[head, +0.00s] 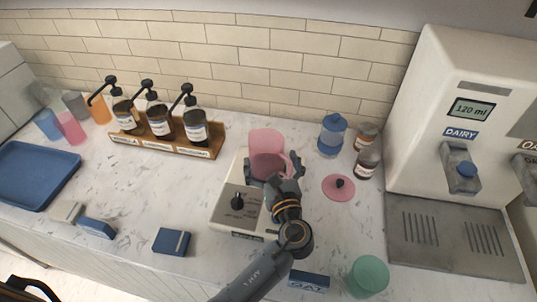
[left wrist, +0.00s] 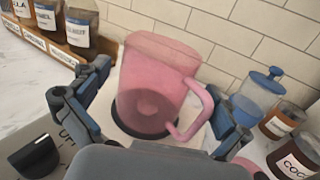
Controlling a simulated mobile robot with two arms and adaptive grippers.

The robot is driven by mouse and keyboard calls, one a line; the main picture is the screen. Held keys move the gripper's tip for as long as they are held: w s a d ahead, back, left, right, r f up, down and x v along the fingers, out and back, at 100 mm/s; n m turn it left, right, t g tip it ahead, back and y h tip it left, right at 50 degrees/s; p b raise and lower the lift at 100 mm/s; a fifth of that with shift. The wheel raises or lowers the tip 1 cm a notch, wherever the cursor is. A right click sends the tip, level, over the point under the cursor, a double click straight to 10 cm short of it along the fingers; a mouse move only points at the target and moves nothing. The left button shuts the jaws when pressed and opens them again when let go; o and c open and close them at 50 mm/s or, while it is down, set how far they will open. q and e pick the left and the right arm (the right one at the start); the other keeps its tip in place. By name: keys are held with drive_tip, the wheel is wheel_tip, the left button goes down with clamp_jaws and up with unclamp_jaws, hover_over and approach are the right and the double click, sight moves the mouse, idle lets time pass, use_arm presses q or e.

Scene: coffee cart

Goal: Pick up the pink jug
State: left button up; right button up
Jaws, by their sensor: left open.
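The pink jug (head: 267,146) stands upright on the white base unit (head: 222,207) with a black knob, in the middle of the counter. In the left wrist view the translucent pink jug (left wrist: 152,85) is straight ahead, with its handle on the right. My left gripper (head: 273,180) is at the near side of the jug. Its fingers are open in the left wrist view (left wrist: 160,115), one on each side of the jug's lower part, with gaps visible. A round pink lid (head: 338,188) with a black knob lies to the right. My right gripper is not in view.
Pump bottles in a wooden rack (head: 160,145) stand at the back left. A blue jar (head: 332,135) and brown jars (head: 367,162) stand right of the jug. A dispenser (head: 455,120) fills the right. A green cup (head: 369,277) stands in front. Counter between the rack and the base is clear.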

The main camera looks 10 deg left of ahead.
use_arm(q)
drive_tip(key=shift+x, duration=1.15)
drive_tip(key=shift+s, duration=0.15)
drive_tip(key=shift+c, duration=0.2)
drive_tip(key=c, duration=1.1)
drive_tip(key=shift+c, duration=1.1)
